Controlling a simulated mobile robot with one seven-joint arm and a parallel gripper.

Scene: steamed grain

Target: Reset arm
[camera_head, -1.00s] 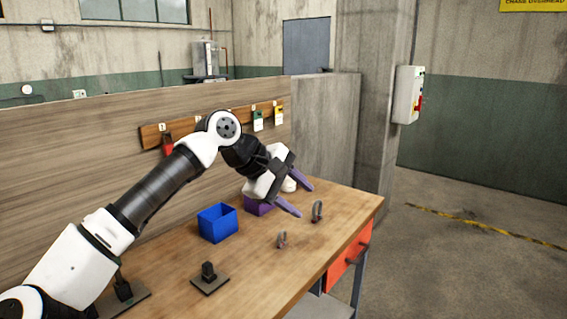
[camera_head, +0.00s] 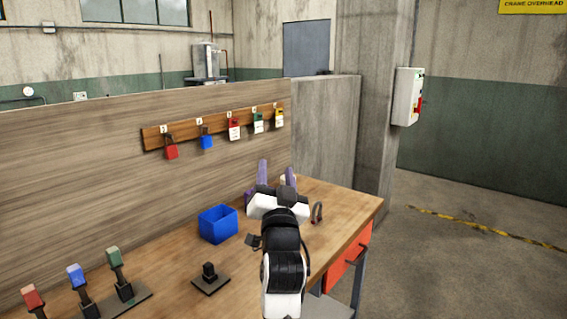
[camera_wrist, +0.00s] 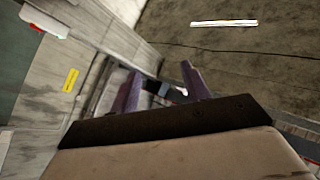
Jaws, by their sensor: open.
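My gripper (camera_head: 277,176) is over the right part of the wooden workbench (camera_head: 330,240) in the head view, its two purple fingers apart and pointing up and away. Nothing shows between the fingers. In the wrist view the same spread fingers (camera_wrist: 160,88) show against a tilted view of wall and floor, with no object between them. My arm folds down below the gripper toward the bottom of the head view and hides part of the bench.
A blue open box (camera_head: 218,224) and a dark stand (camera_head: 210,278) are on the bench. A shackle (camera_head: 317,212) lies right of my gripper. Levers with red, blue and green handles (camera_head: 115,257) stand at front left. Padlocks hang on a wall rack (camera_head: 190,128). A purple box is mostly hidden.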

